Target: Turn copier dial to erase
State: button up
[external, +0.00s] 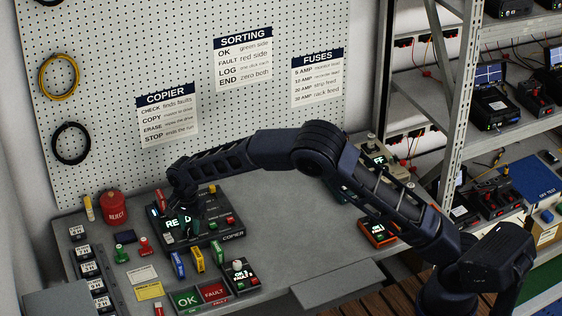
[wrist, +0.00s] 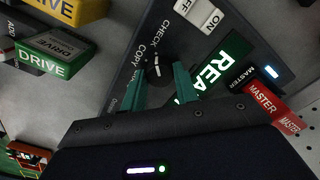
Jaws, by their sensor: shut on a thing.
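The copier (external: 228,220) is a dark box on the bench in the external view, with a lit green "READY" screen partly covered by my arm. In the wrist view its panel (wrist: 190,45) shows a black round dial (wrist: 156,66) with a white pointer line. The labels CHECK and COPY show beside the dial; I cannot read an ERASE label, and part of the panel is behind the fingers. My gripper (wrist: 161,84) has its two teal fingers on either side of the dial, shut on it. In the external view the dial is hidden by my gripper.
On the copier panel are a white OFF/ON switch (wrist: 199,17) and a red MASTER drive (wrist: 263,98). A green DRIVE block (wrist: 46,57) and a yellow one (wrist: 75,8) lie beside it. A red REJECT can (external: 113,210) stands left.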

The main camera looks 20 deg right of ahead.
jog(key=shift+n, duration=0.4)
jog(key=n, duration=0.7)
jog(key=shift+n, duration=0.3)
jog(key=n, duration=0.4)
jog(key=shift+n, duration=2)
jog(key=o, duration=1)
jog(key=shift+c, duration=0.2)
jog(key=shift+r, duration=0.1)
